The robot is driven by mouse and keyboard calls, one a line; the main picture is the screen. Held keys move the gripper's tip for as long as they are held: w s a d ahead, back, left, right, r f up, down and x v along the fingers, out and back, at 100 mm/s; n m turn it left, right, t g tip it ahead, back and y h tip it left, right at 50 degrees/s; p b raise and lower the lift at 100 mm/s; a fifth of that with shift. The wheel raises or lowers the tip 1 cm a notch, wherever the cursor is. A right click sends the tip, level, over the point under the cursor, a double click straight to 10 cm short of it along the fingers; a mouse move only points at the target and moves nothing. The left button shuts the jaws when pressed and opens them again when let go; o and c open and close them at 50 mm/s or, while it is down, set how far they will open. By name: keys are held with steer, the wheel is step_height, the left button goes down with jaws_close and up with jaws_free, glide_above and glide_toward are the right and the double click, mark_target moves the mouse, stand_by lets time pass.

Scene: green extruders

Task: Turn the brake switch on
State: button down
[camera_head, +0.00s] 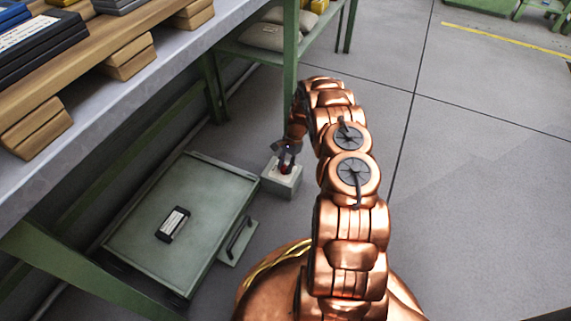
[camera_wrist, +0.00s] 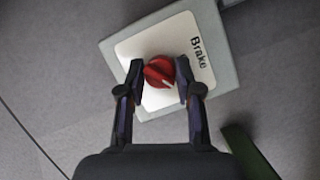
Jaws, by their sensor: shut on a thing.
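The brake switch is a red round knob (camera_wrist: 159,72) with a white pointer mark, on a grey box (camera_wrist: 215,30) with a white plate lettered "Brake". In the wrist view my gripper (camera_wrist: 160,78) has a finger on each side of the knob and is shut on it. In the head view the box (camera_head: 283,181) stands on the floor to the right of a green-grey cabinet, and my gripper (camera_head: 286,160) reaches down onto it from above. The red knob (camera_head: 285,170) is partly hidden there by the fingers.
A low green-grey cabinet (camera_head: 200,200) with a handle and a small dark labelled item (camera_head: 173,224) on top stands left of the box. A workbench (camera_head: 165,55) with green legs overhangs the left. Open grey floor (camera_head: 480,190) lies to the right.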

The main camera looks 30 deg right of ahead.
steer(key=shift+w+a+r+n+g+p, duration=0.1)
steer(key=shift+r+n+g+p, duration=0.2)
steer(key=shift+n+p, duration=0.45)
steer(key=shift+w+f+n+g+h+p, duration=0.15)
steer(key=shift+n+g+h+p, duration=0.25)
steer(key=shift+n+p, duration=0.75)
steer(key=shift+n, duration=0.5)
steer(key=n+g+p, duration=0.1)
steer(key=n, duration=0.1)
steer(key=shift+n+h+p, duration=0.3)
steer(key=shift+h, duration=0.1)
steer(key=shift+f+n+g+h+p, duration=0.15)
steer(key=shift+n+g+h+p, duration=0.4)
steer(key=shift+n, duration=1.25)
steer(key=c, duration=0.8)
jaws_free()
